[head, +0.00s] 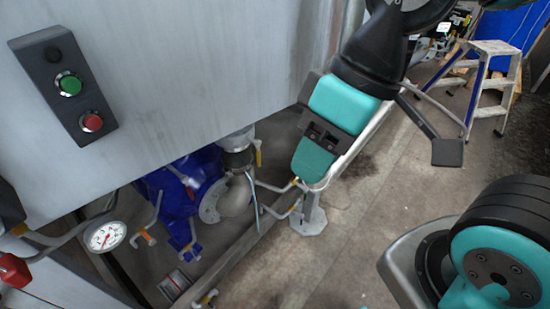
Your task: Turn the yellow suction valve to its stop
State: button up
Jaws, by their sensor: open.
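A small yellow handle (258,156), which looks like the suction valve's, sits beside the grey pipe above a metal elbow (237,197) at the blue pump (187,185). My gripper (309,172) reaches down from the upper right, with teal parts around a dark block. It is to the right of the yellow handle and looks apart from it. The gripper is open, with nothing seen held in it. I see it from the side, so the gap between its fingers is hidden. A yellow-tipped bent part (297,181) shows at its lower end; contact cannot be told.
A steel cabinet (210,80) with a button box (66,88) overhangs the pump. A gauge (105,237) and a red handle (14,269) are at lower left. A floor-standing foot (309,222) stands below my gripper. A step ladder (488,80) is at upper right.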

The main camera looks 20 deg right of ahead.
aim_at(257, 143)
jog(key=u, duration=1.15)
jog(key=i, duration=0.45)
jog(key=z, duration=2.4)
